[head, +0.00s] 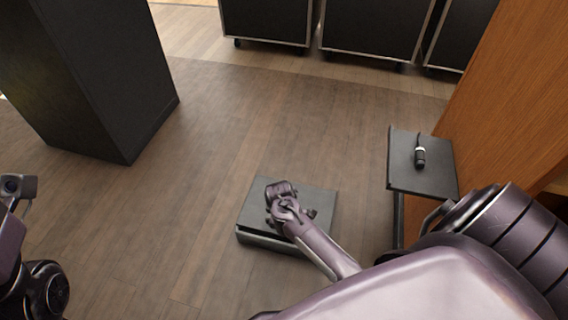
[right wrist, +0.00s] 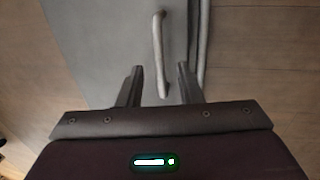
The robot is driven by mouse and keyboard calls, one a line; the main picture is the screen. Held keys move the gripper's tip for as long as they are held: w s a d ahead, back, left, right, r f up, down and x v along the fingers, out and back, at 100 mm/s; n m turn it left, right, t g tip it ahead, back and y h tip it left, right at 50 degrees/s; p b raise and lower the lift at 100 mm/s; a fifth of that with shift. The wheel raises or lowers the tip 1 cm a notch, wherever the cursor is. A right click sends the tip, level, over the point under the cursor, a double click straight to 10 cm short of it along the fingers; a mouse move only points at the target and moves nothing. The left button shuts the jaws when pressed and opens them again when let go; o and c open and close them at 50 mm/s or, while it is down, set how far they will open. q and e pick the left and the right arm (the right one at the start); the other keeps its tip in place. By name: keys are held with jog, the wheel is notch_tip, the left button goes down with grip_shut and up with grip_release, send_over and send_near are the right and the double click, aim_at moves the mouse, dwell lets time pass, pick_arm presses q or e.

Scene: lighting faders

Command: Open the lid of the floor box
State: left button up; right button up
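The floor box (head: 252,236) is a low, dark grey box on the wood floor, with its lid lying flat on top. In the right wrist view the grey lid (right wrist: 95,45) fills the upper middle. A slim bar handle (right wrist: 160,45) runs along it near its right edge. My right gripper (head: 287,207) is over the box and hides part of the lid. Its two fingers (right wrist: 159,88) are apart, with the near end of the handle showing between them; I cannot tell whether they touch it. Only part of my left arm shows at the left edge; its fingertips are not visible.
A small dark side table (head: 428,180) with a black handheld object (head: 420,157) stands right of the box, next to a wooden panel (head: 515,90). A tall black block (head: 95,75) stands at the left. Black cases (head: 370,28) line the back. Floor between is clear.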

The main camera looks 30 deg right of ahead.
jog(key=shift+w+d+f+b, duration=0.15)
jog(key=shift+f+b, duration=0.35)
jog(key=shift+f, duration=0.7)
jog(key=shift+c, duration=0.3)
grip_shut()
